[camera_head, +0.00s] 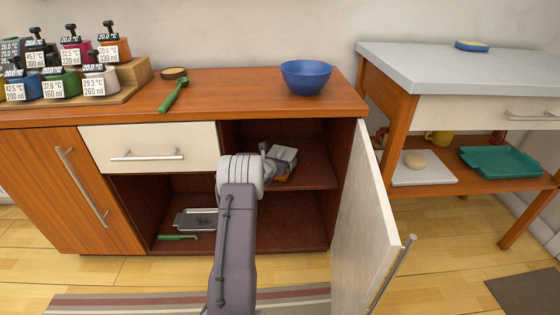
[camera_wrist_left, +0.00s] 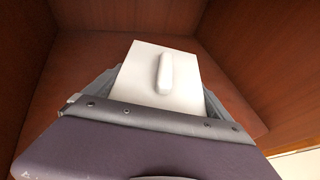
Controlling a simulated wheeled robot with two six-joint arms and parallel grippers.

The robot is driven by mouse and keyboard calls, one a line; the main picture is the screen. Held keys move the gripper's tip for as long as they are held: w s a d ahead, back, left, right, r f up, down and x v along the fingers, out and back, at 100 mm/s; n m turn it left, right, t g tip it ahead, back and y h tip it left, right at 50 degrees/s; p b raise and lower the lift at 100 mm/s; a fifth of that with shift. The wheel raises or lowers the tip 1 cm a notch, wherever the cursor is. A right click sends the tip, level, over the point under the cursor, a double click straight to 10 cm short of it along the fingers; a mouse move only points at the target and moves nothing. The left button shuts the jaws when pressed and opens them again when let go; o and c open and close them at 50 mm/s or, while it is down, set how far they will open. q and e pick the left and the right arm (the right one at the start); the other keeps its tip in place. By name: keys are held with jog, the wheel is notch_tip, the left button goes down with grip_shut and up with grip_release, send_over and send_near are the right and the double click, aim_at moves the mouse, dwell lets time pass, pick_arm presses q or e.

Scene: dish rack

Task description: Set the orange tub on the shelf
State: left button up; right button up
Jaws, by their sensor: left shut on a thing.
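The orange tub (camera_head: 283,155) is inside the open cabinet, at the upper shelf (camera_head: 315,176). Its pale lid shows, with a little orange below it. In the left wrist view the white lid (camera_wrist_left: 138,78) with its bar handle fills the middle. My left gripper (camera_head: 277,163) is shut on the tub, with a finger on either side of it. The gripper hides most of the tub's body. I cannot tell whether the tub's bottom touches the shelf. My right gripper is not in view.
The open white door (camera_head: 362,220) stands right of my arm. A drawer front (camera_head: 150,147) is left of it. Below are a grey tray (camera_head: 196,219) and a green utensil (camera_head: 177,237). A blue bowl (camera_head: 306,77) stands on the counter. Shelf room shows right of the tub.

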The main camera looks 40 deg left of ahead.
pick_arm(q)
jog(key=o, duration=1.3)
jog(key=shift+c, duration=0.2)
jog(key=p+v, duration=0.3)
jog(key=v, duration=0.5)
jog(key=shift+r, duration=0.15)
jog(key=shift+s+d+r, duration=0.1)
jog(key=shift+s+r, duration=0.05)
jog(key=shift+s, duration=0.3)
jog(key=shift+s, duration=0.1)
